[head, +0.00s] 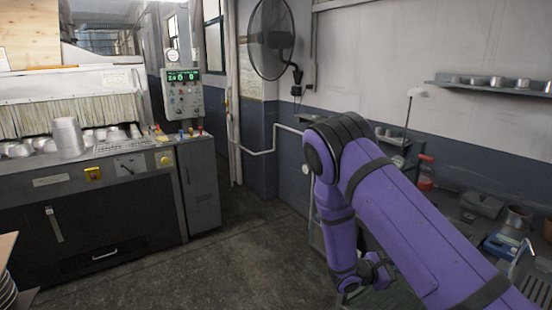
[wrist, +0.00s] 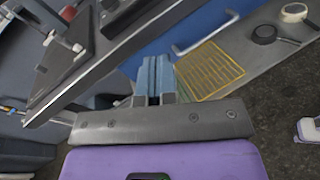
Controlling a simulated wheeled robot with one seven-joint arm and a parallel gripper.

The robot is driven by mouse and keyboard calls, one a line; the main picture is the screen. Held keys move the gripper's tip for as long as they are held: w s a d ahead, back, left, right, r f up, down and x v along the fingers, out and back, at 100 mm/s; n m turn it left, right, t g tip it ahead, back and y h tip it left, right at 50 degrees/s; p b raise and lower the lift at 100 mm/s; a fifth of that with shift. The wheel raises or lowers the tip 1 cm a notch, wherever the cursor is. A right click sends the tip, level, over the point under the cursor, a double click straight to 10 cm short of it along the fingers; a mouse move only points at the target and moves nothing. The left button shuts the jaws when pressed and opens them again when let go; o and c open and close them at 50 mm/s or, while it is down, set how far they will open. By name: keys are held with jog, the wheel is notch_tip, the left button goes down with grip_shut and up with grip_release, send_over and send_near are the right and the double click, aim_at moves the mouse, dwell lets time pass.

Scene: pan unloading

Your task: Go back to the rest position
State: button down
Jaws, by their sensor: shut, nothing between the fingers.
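My gripper (wrist: 155,80) shows in the wrist view with its two grey-blue fingers together and nothing between them. Behind the fingertips are a blue panel with a pale handle (wrist: 205,35) and a yellow wire grid (wrist: 209,70) on a grey surface. I cannot tell how far the fingers are from these. In the head view my purple arm reaches from the lower right and bends down, and the fingers cannot be made out. A stack of metal pans (head: 67,138) stands on the oven's front ledge at the left, well apart from my arm.
The oven (head: 110,215) fills the left, with more pans lying at its opening. A control box (head: 183,94) stands beside it. Wall shelves (head: 470,88) and a cluttered bench are at the right. Open floor (head: 235,255) lies between the oven and my arm.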

jog(key=s+d+r+m+g+y, duration=0.1)
jog(key=s+r+m+g+y, duration=0.4)
jog(key=r, duration=0.6)
jog(key=s+r+m+g+y, duration=0.1)
jog(key=s+r+m+y, duration=0.35)
jog(key=r, duration=0.75)
jog(key=s+a+r+m+t+y, duration=0.3)
jog(key=s+r, duration=0.4)
jog(key=s, duration=0.4)
jog(key=s+a+r+m+t+y, duration=0.3)
jog(key=s+r, duration=0.5)
jog(key=s, duration=0.3)
jog(key=shift+a+r+m+t+y, duration=0.35)
jog(key=shift+m+t, duration=0.25)
jog(key=shift+m, duration=0.45)
